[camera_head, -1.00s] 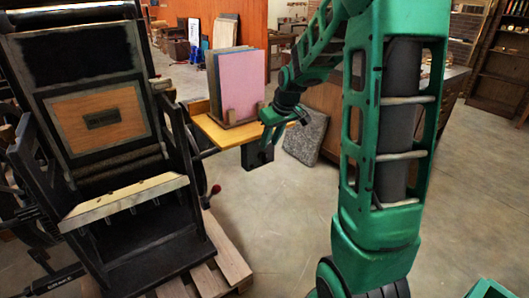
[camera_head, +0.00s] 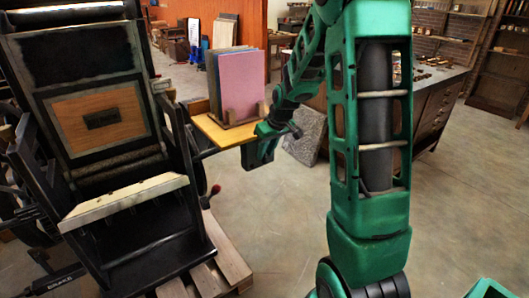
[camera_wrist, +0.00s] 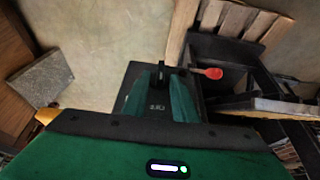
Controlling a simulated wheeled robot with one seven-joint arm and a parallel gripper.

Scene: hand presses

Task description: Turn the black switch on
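In the wrist view a black box (camera_wrist: 132,84) lies directly beyond my gripper (camera_wrist: 163,72). I take it to be the black switch's housing. Two green fingers reach over it, and a small dark upright part shows between their tips. Whether the fingers touch or grip that part I cannot tell. The switch's setting is not readable.
The yellow shelf (camera_head: 214,134) carries upright coloured boards (camera_head: 240,85). A black press (camera_head: 150,245) stands at left on a wooden pallet (camera_head: 230,262). A red knob (camera_wrist: 213,73) sits right of the fingers. A grey slab (camera_head: 304,140) stands behind. Floor at right is clear.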

